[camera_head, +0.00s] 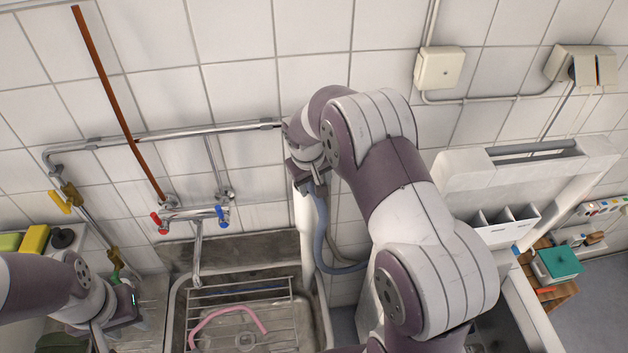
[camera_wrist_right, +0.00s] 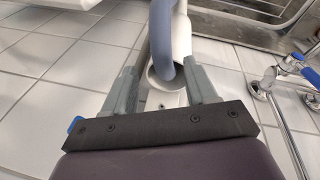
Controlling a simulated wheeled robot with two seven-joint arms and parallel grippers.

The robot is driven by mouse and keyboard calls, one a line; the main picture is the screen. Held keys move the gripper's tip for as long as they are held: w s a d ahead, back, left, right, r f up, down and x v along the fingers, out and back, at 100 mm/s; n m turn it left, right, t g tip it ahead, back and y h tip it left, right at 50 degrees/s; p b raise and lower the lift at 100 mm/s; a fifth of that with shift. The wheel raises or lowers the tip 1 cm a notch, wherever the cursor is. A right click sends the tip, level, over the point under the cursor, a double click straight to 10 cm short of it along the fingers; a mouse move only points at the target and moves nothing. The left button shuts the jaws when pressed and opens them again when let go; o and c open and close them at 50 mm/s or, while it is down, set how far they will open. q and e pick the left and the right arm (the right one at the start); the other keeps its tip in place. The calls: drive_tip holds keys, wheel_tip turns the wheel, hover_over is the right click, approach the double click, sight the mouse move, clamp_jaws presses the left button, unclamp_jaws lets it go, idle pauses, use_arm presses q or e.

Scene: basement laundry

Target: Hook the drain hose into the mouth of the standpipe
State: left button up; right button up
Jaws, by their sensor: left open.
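The standpipe (camera_head: 304,235) is a white upright pipe against the tiled wall, right of the sink; its mouth (camera_wrist_right: 158,75) shows in the right wrist view. The blue-grey drain hose (camera_head: 322,230) hangs beside it and curves right, low down. In the wrist view the hose (camera_wrist_right: 163,35) reaches the mouth, and its lower end appears inside the rim. My right gripper (camera_wrist_right: 165,92) has its grey fingers apart on either side of hose and pipe mouth, with gaps visible; the head view mostly hides it behind its arm. My left gripper (camera_head: 122,322) is open, far left beside the sink.
A steel sink (camera_head: 325,325) with a wire rack and a pink hose (camera_head: 215,314) lies in front. A wall tap (camera_head: 195,214) stands left of the standpipe. A white washing machine (camera_head: 500,232) with an open drawer is right of my arm.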

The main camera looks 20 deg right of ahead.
drive_tip(key=shift+r+b, duration=0.3)
drive_tip(key=shift+r, duration=0.05)
drive_tip(key=b+v, duration=0.1)
drive_tip(key=v, duration=1.1)
drive_tip(key=s+a+f+y+b, duration=0.1)
drive_tip(key=s+a+f+b, duration=0.1)
drive_tip(key=s+f, duration=0.4)
drive_tip(key=s+a+f+y+b, duration=0.1)
drive_tip(key=s+f+b, duration=0.2)
drive_tip(key=s+f, duration=0.4)
drive_tip(key=s, duration=0.6)
drive_tip(key=shift+a+f+m+g, duration=0.25)
drive_tip(key=shift+a+m+g, duration=0.05)
drive_tip(key=shift+a, duration=0.1)
drive_tip(key=shift+s, duration=0.1)
